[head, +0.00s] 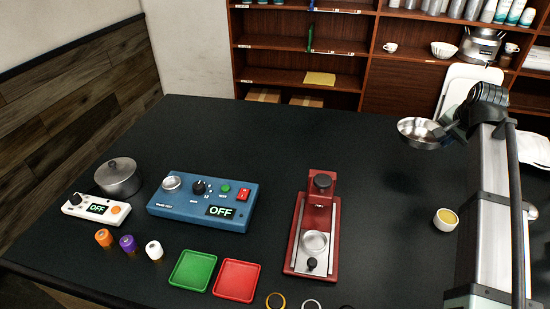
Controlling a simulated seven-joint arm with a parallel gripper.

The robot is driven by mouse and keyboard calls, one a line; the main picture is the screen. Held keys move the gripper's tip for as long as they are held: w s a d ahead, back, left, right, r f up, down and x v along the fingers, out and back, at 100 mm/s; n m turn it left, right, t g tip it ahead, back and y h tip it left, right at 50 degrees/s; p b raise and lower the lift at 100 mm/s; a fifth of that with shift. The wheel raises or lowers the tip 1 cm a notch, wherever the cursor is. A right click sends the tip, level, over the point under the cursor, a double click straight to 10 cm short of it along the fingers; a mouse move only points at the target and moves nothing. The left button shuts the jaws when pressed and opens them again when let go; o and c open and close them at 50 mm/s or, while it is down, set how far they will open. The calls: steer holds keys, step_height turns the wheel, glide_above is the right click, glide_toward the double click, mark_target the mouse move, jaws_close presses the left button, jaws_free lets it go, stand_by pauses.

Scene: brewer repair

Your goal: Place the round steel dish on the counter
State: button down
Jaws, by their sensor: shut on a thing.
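The round steel dish (416,131) is shallow and shiny. It is held in the air over the right part of the counter, roughly level. My gripper (436,130) is shut on the dish at its right side; the fingertips are partly hidden by the dish and the arm. The black counter (385,220) lies below, and the dish appears clear of its surface.
A small cup with yellow contents (446,220) stands below the dish. A red press (318,215), a blue control box (203,201), a pot (119,178), a green tray (193,270) and a red tray (236,280) stand further left. The counter's back middle is bare.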

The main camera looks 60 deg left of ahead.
steer(key=shift+s+a+n+g+y, duration=1.1)
steer(key=shift+s+a+n, duration=0.9)
steer(key=shift+s+a, duration=13.55)
steer(key=shift+w+a+f, duration=0.1)
steer(key=shift+w+f, duration=0.05)
steer(key=shift+f, duration=2.3)
steer(key=shift+w+a+f, duration=0.1)
steer(key=shift+f, duration=2.3)
steer(key=c, duration=1.7)
jaws_free()
steer(key=shift+f, duration=0.15)
steer(key=o, duration=0.4)
steer(key=shift+o, duration=0.2)
